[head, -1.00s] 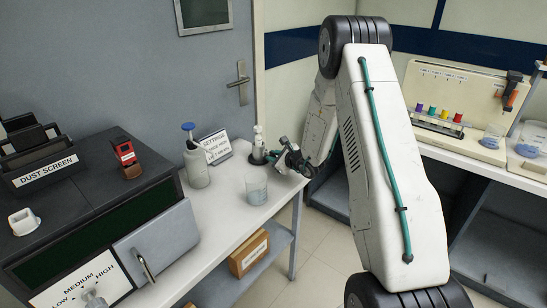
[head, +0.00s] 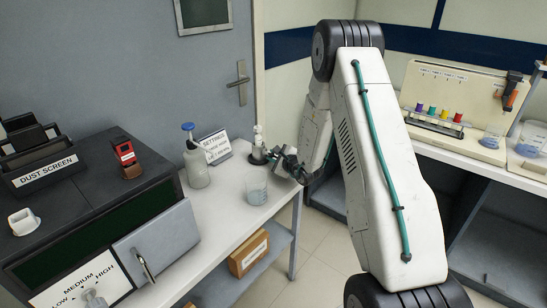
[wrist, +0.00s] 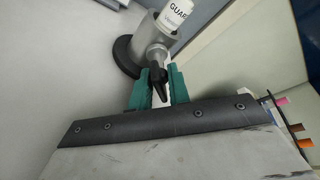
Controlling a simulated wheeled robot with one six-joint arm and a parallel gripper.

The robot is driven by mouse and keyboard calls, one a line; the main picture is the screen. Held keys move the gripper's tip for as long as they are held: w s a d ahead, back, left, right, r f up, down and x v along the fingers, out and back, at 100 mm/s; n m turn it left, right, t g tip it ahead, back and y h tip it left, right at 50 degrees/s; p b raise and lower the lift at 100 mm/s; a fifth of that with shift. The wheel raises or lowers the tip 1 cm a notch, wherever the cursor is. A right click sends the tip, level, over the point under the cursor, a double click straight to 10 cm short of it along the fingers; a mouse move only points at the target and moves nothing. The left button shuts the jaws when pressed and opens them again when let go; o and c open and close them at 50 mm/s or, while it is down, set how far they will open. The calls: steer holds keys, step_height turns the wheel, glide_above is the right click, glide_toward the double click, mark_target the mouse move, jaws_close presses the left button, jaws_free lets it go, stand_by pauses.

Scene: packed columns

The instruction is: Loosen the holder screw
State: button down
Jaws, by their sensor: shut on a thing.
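The holder (wrist: 148,38) is a grey metal cup on a round black base, and it also stands at the back of the white bench in the head view (head: 258,156). The holder screw (wrist: 158,77) sticks out of the cup's side, with a dark tapered handle. My gripper (wrist: 158,78) has its teal fingers on both sides of the handle and is shut on it. In the head view, my gripper (head: 275,158) is small beside the holder, and the screw is hard to make out.
A glass beaker (head: 256,186) stands close in front of the holder. A wash bottle (head: 195,163) and a settings sign (head: 215,147) stand to its left. The bench's front right corner is clear.

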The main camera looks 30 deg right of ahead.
steer(key=c, duration=1.3)
jaws_free()
steer(key=shift+c, duration=0.2)
steer(key=shift+v, duration=3.95)
